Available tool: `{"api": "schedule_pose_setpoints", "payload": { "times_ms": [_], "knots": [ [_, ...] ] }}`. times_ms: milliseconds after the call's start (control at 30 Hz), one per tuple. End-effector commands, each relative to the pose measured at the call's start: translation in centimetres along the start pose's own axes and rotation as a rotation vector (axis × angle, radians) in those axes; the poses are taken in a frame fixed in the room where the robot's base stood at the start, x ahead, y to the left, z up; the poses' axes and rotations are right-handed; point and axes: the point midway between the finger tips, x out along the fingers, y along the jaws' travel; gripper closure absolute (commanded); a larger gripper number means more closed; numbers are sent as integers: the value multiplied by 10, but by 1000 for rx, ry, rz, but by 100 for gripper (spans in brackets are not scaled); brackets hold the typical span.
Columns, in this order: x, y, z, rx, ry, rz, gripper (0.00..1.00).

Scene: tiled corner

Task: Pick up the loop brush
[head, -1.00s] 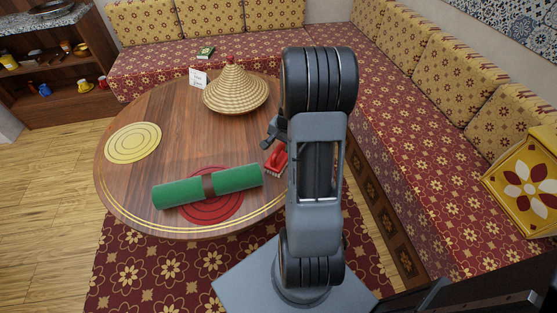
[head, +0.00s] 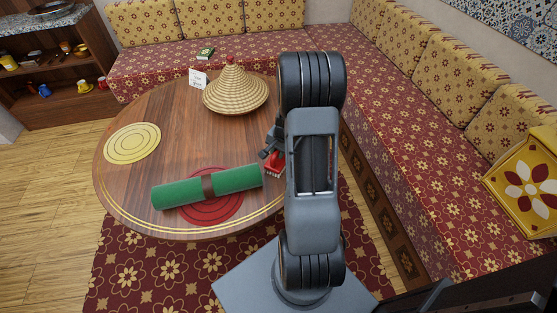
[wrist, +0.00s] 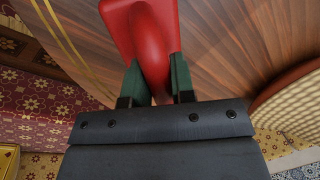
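The loop brush is red, with a looped handle and a flat block with pale bristles. In the head view the brush (head: 273,165) is at the right side of the round table, partly hidden by my arm. In the wrist view the brush (wrist: 152,35) fills the top middle, its handle running down between my fingers. My gripper (head: 268,150) is at the brush. In the wrist view my gripper (wrist: 160,70) has one dark green finger on each side of the handle. The fingers look very close to the handle; whether they press on it I cannot tell.
A patterned bench (head: 400,150) runs along the right and back.

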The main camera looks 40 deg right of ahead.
Motion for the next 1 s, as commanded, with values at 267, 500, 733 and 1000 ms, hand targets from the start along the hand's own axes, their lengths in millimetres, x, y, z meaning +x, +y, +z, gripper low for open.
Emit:
{"api": "schedule_pose_setpoints", "payload": {
  "times_ms": [267,500,733,1000],
  "knots": [
    [0,0,0,0,0,0,100],
    [0,0,0,0,0,0,100],
    [-4,-1,0,0,2,-1,100],
    [-35,-7,-1,-1,4,-3,100]
  ]
}}
